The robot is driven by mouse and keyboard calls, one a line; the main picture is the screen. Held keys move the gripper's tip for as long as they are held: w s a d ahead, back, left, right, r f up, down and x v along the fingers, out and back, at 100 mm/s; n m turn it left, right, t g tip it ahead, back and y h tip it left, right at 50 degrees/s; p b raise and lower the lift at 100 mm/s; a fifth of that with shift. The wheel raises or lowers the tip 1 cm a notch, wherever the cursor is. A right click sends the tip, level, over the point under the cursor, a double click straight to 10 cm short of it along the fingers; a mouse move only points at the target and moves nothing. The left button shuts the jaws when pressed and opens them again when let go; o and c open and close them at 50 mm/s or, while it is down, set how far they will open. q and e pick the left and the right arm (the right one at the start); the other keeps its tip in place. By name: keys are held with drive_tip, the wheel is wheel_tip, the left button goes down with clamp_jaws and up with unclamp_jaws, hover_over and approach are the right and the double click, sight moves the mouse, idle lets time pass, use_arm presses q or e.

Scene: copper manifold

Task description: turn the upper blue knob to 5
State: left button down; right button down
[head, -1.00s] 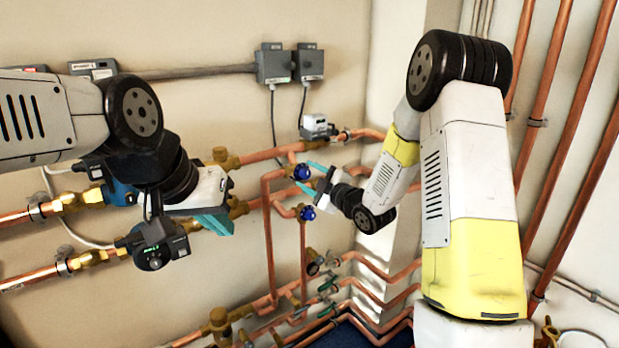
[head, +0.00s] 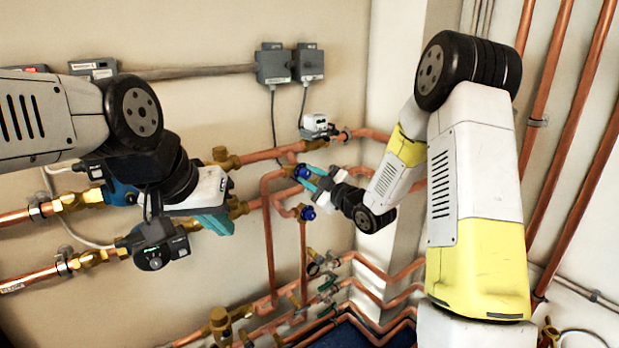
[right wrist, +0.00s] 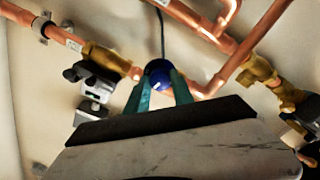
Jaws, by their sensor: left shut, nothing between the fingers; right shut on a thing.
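The upper blue knob (head: 302,172) sits on the copper pipework near the wall corner. My right gripper (head: 307,177) has its teal fingers shut on this knob. In the right wrist view the knob (right wrist: 158,72) sits between the fingertips (right wrist: 160,88), with a small pale mark on its face. No scale number is legible, so I cannot tell its setting. A lower blue knob (head: 308,213) is just below and is not touched. My left gripper (head: 218,225) is shut and empty in front of the pipes at the left.
Copper pipes (head: 268,240) run around the knobs. A grey-white device (head: 316,127) is mounted just above them, and two grey boxes (head: 274,64) hang higher on the wall. Several small valves (head: 325,288) sit below. Vertical copper pipes (head: 572,130) stand at the right.

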drive_tip(key=m, duration=0.6)
drive_tip(key=shift+m, duration=0.3)
drive_tip(key=m, duration=0.6)
drive_tip(key=shift+m, duration=0.3)
drive_tip(key=c, duration=1.1)
unclamp_jaws()
drive_tip(key=v, duration=0.8)
